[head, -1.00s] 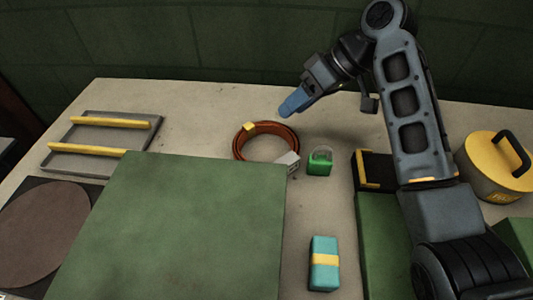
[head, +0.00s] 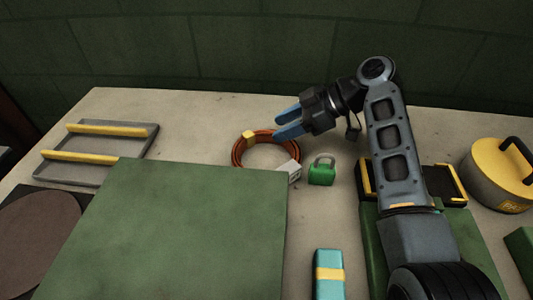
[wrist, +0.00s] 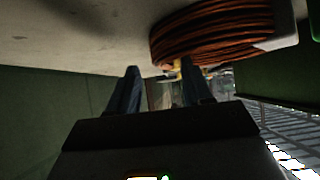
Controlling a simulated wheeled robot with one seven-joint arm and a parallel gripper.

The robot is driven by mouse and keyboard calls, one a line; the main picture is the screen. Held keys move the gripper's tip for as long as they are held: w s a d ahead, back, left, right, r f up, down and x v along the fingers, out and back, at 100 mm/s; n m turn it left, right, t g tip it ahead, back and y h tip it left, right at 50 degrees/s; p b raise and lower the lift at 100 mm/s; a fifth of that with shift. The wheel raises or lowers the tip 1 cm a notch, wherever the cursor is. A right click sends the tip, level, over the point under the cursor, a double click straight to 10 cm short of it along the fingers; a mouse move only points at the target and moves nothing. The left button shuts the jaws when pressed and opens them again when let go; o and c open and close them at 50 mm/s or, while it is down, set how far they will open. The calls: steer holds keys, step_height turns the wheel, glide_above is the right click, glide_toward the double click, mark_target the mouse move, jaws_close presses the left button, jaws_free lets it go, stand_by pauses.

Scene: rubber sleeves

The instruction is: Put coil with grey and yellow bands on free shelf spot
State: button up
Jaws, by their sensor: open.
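The coil (head: 237,158) is a reddish-brown ring lying on the pale tabletop, with a yellow band at its back and a light grey band at its front right. My gripper (head: 279,125) is open and empty, its blue fingers pointing left just behind and above the coil's back edge. In the wrist view the coil (wrist: 215,35) fills the upper right, and the fingers (wrist: 159,70) are spread with a yellow piece showing between them. I cannot tell whether they touch it. No spot is clearly marked as the free shelf spot.
A green padlock (head: 321,175) stands right of the coil. A large green panel (head: 170,230) is in front. A grey tray with yellow bars (head: 143,140) lies left. A teal block (head: 328,285) is at front, and a yellow-lidded tin (head: 490,195) at right.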

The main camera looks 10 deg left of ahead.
mark_target(275, 130)
steer(key=shift+x, duration=1.55)
steer(key=c, duration=0.9)
steer(key=shift+d, duration=0.1)
jaws_close()
steer(key=shift+f, duration=0.15)
